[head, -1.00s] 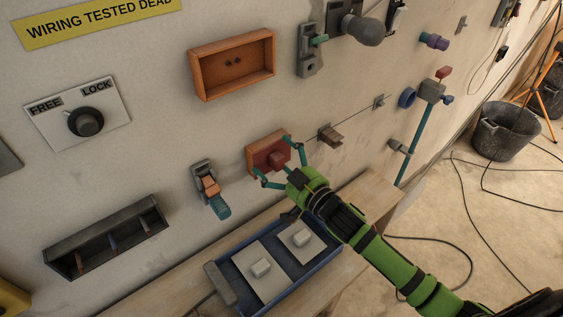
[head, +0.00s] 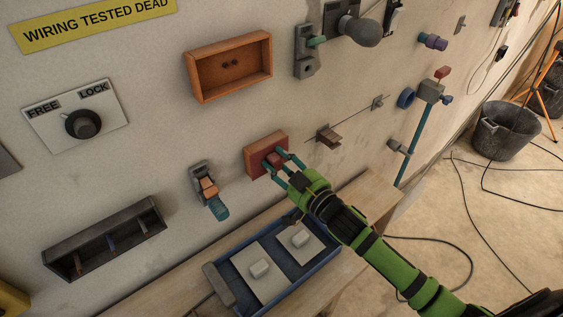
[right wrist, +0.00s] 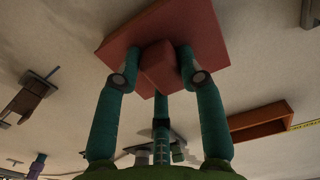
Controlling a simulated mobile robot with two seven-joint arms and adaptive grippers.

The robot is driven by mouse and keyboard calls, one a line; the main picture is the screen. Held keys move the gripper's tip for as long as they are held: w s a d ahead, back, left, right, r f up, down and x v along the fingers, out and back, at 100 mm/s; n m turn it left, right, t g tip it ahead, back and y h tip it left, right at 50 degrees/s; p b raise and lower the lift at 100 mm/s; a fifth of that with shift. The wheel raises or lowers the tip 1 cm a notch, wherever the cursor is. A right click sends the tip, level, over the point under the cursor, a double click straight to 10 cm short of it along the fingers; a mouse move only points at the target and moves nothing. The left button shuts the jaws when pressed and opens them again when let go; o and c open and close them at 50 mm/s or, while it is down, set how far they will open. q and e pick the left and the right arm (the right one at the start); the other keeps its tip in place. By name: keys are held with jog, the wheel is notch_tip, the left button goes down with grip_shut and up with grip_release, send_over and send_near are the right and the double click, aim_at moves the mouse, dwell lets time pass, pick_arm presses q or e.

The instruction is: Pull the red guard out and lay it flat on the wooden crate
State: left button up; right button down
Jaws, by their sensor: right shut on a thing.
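The red guard (head: 262,143) is a flat reddish plate with a square block on its front. It is at the wall, above the wooden bench-like top; whether it stands clear of the wall I cannot tell. My right gripper (head: 277,164) is shut on the guard's block, with teal fingers on both sides of it. The right wrist view shows the block (right wrist: 158,67) between the fingers and the plate (right wrist: 190,28) behind. The pale wooden top (head: 368,198), seemingly the wooden crate, is below. My left gripper is not in view.
A blue tray (head: 221,265) with two pale plates takes up much of the wooden top. Bare wood shows at its right and left. A teal-handled latch (head: 208,190) is left of the guard, and a brown clip on a wire (head: 328,138) is right. An orange box (head: 230,67) is above.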

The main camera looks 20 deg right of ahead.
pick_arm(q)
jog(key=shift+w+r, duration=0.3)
pick_arm(e)
jog(key=shift+s+a+r, duration=0.2)
jog(key=shift+a, duration=0.05)
pick_arm(q)
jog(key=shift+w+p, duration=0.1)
jog(key=shift+p, duration=0.2)
pick_arm(e)
jog(key=shift+s, duration=0.1)
jog(key=shift+s+d, duration=0.1)
jog(key=shift+s, duration=0.1)
jog(key=shift+s+r, duration=0.1)
jog(key=shift+s, duration=0.65)
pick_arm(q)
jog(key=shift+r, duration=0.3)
pick_arm(e)
jog(key=shift+w+d+f, duration=0.15)
jog(key=shift+d+f, duration=0.05)
jog(key=shift+d, duration=0.1)
pick_arm(q)
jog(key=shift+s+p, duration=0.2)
jog(key=shift+p, duration=0.1)
pick_arm(e)
jog(key=shift+s, duration=0.25)
